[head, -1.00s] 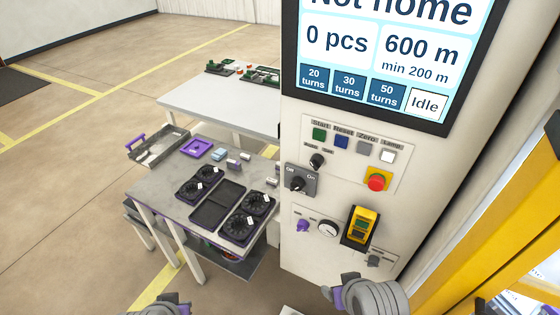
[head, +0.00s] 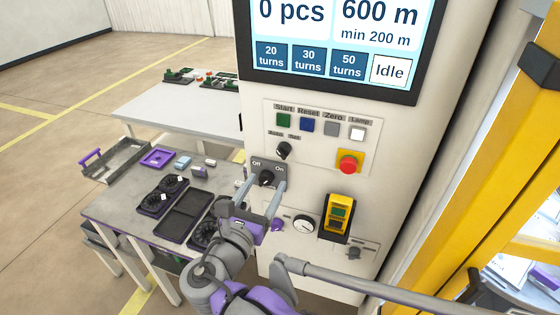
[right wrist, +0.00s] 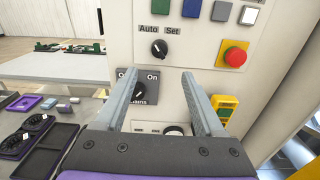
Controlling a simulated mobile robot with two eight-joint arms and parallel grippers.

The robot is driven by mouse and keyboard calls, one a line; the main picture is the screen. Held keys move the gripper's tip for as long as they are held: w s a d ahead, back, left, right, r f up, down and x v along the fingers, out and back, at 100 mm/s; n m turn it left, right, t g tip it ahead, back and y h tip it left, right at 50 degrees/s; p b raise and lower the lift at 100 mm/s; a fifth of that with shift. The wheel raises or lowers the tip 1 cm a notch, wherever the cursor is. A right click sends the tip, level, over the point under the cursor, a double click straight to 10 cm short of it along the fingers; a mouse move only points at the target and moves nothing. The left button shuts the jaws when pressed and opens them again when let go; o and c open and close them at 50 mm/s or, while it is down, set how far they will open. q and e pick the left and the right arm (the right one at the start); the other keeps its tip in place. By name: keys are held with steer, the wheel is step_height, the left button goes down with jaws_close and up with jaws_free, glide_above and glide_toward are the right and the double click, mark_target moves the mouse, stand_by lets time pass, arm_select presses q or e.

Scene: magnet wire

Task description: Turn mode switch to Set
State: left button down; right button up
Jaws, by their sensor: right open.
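The mode switch (head: 284,150) is a small black knob under the labels Auto and Set on the cream machine panel. It also shows in the right wrist view (right wrist: 159,48), where its light mark seems to point up and left, toward Auto. My right gripper (head: 264,187) is open and empty, its two fingers pointing at the panel. In the right wrist view its fingertips (right wrist: 163,78) appear below the mode switch, either side of the Off/On main switch (right wrist: 139,92). I cannot tell whether they touch the panel. My left gripper is not in view.
Start, Reset, Zero and Lamp buttons sit above the switch, with a red emergency stop (head: 348,163) to the right. A yellow device (head: 337,217) and a gauge (head: 304,224) are lower. A grey table (head: 107,206) with trays stands left; a yellow frame (head: 505,150) stands right.

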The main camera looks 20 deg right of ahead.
mark_target(281, 156)
steer(key=x, duration=1)
steer(key=shift+w+d+r+p, duration=0.15)
steer(key=shift+w+d+p, duration=0.1)
steer(key=shift+w+p, duration=0.1)
steer(key=shift+c, duration=0.2)
jaws_close()
